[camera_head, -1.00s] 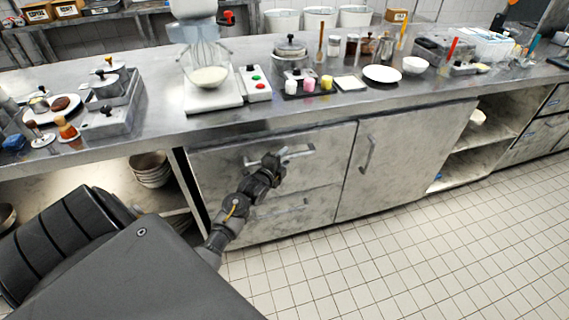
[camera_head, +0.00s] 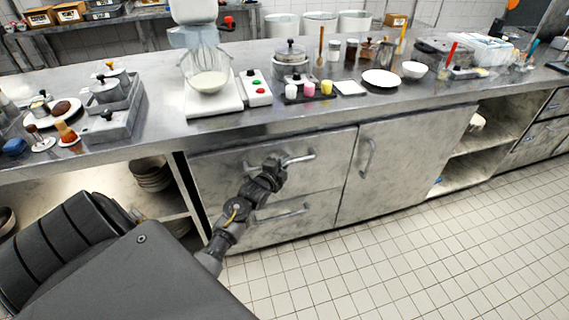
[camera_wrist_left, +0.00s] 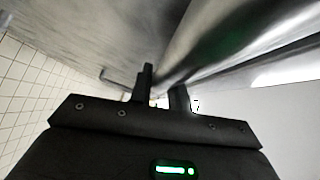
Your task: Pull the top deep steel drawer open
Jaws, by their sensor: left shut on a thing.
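The top steel drawer (camera_head: 225,165) is in the left part of the counter's front, and its face looks flush with the cabinet. Its bar handle (camera_head: 301,157) runs across the front. My left gripper (camera_head: 276,164) is at the handle, shut on it and covering its middle part. In the left wrist view the two fingers (camera_wrist_left: 162,98) stand on either side of the shiny handle bar (camera_wrist_left: 185,65). My right gripper is in neither view.
A lower drawer with its own handle (camera_head: 283,212) is beneath. A cabinet door (camera_head: 400,155) is to the right, and an open shelf with stacked bowls (camera_head: 151,175) to the left. The counter above holds a mixer (camera_head: 207,75) and pots. The tiled floor (camera_head: 400,265) in front is clear.

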